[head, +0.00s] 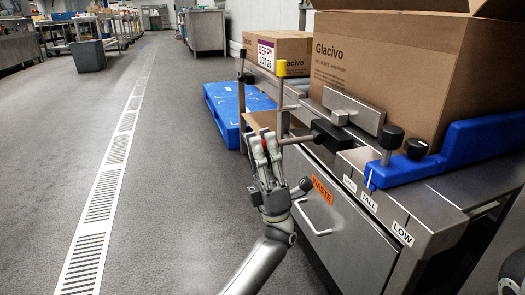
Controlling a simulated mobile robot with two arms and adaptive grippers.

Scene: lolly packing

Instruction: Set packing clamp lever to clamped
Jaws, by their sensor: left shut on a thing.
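The packing clamp lever (297,140) is a thin metal rod running left from a black block (333,135) at the front edge of the packing bench. My left gripper (266,143) comes up from below and is shut at the left end of this rod, where a bit of red shows between its fingers. The fingers hide most of that end. A large open Glacivo carton (390,75) stands on the bench behind the clamp's metal plate (354,110). My right gripper does not show.
Blue brackets (470,145) and black knobs (391,137) sit at the carton's front right corner. Labels including TALL and LOW mark the bench edge. Below is a WASTE drawer (345,215). A closed carton (292,50) and blue pallet (222,110) are behind.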

